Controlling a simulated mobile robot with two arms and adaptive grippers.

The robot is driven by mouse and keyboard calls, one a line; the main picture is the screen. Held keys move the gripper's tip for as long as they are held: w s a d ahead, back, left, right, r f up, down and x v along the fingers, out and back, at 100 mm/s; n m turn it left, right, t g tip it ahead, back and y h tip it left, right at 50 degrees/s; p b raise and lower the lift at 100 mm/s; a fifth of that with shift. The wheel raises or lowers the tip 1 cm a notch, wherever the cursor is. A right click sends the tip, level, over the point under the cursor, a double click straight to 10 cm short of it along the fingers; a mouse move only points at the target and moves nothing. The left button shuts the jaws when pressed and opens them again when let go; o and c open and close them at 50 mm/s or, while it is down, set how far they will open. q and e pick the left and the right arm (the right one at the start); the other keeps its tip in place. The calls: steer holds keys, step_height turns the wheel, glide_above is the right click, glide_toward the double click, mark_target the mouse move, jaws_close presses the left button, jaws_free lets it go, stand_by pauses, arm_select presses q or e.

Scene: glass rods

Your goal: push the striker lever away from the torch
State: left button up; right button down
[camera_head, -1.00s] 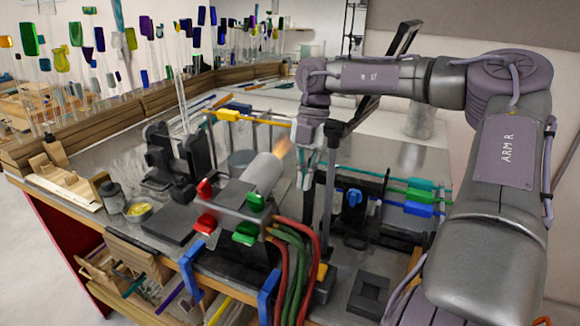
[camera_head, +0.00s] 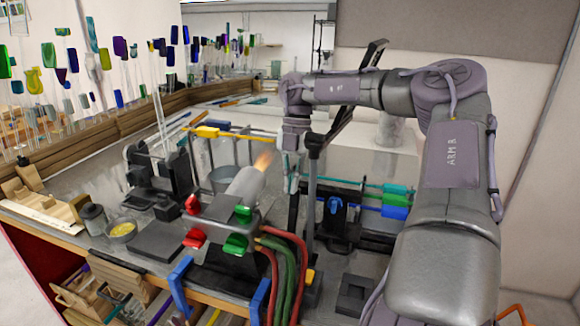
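The torch (camera_head: 246,184) is a pale grey barrel tilted up to the right, with an orange flame (camera_head: 263,160) at its mouth. Red knobs (camera_head: 193,204) and green knobs (camera_head: 237,243) sit at its base. A dark slanted bar (camera_head: 368,57) at the top of an upright black post (camera_head: 312,195) stands right of the torch; I cannot tell for certain whether it is the striker lever. My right gripper (camera_head: 290,178) points down between the flame and this post. Its fingers are too small and blended to tell open from shut, or whether they touch anything. My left gripper is out of view.
Red and green hoses (camera_head: 284,265) hang from the torch at the bench front. Rods with green and blue holders (camera_head: 396,205) lie to the right. A black stand (camera_head: 160,175) holds upright glass rods at left. A wooden rack edge (camera_head: 75,135) runs behind.

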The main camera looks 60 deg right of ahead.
steer(key=shift+w+d+r, duration=0.1)
steer(key=shift+d, duration=0.1)
steer(key=v, duration=1.1)
steer(key=shift+r, duration=0.35)
steer(key=shift+r, duration=0.1)
